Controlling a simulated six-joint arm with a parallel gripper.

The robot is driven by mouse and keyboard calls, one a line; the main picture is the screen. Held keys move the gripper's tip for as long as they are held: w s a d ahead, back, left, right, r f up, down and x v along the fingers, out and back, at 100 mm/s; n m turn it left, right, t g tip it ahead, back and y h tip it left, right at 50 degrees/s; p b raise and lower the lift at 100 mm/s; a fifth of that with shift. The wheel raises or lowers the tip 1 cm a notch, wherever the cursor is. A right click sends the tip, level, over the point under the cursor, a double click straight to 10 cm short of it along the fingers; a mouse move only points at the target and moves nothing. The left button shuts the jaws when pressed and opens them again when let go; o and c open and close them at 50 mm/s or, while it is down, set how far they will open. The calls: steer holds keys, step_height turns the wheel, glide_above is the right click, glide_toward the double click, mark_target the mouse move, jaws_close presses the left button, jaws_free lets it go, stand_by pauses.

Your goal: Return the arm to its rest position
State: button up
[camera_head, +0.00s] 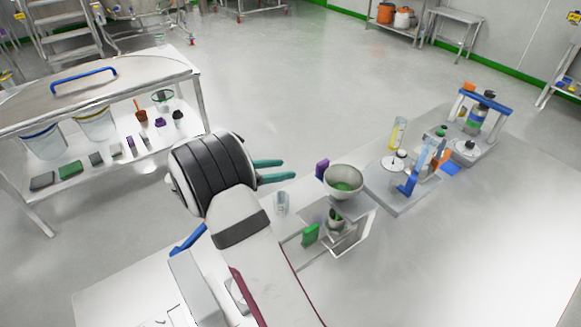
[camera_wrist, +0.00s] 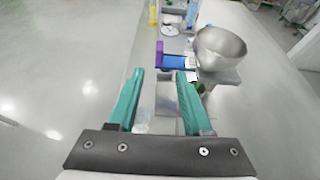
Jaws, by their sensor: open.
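My gripper (camera_head: 272,171) shows at the middle of the head view, with its two teal fingers apart and nothing between them. In the wrist view my gripper (camera_wrist: 159,88) is also open and empty. It is raised above the left part of the bench, near a clear beaker (camera_head: 280,203). A metal bowl (camera_head: 344,181) on a small stand is to the right of the fingers; in the wrist view the bowl (camera_wrist: 220,48) is ahead and to the right. My arm hides part of the bench.
A purple item (camera_head: 321,169) is beside the bowl. A grey platform (camera_head: 400,193) holds blue and clear equipment farther right. A blue-framed device (camera_head: 480,112) stands at the far end. A metal cart (camera_head: 100,95) with tubs is at the left. Open floor (camera_head: 280,85) lies behind.

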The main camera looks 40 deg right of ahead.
stand_by(0.3)
steer(key=s+a+r+m+g+y, duration=0.1)
steer(key=s+a+r+m+y, duration=0.1)
steer(key=s+m, duration=0.25)
steer(key=s+a+r+m+g+y, duration=0.1)
steer(key=s+a+r+m+y, duration=0.15)
steer(key=s, duration=0.35)
steer(key=s+a+m+t+y, duration=0.1)
steer(key=s+a+m+y, duration=0.9)
steer(key=s+a+m, duration=0.6)
steer(key=s+a, duration=0.3)
steer(key=s, duration=0.1)
steer(key=shift+s+a+f+m+t+y, duration=0.3)
steer(key=shift+s+a+f+t+y, duration=0.05)
steer(key=shift+a+t, duration=0.05)
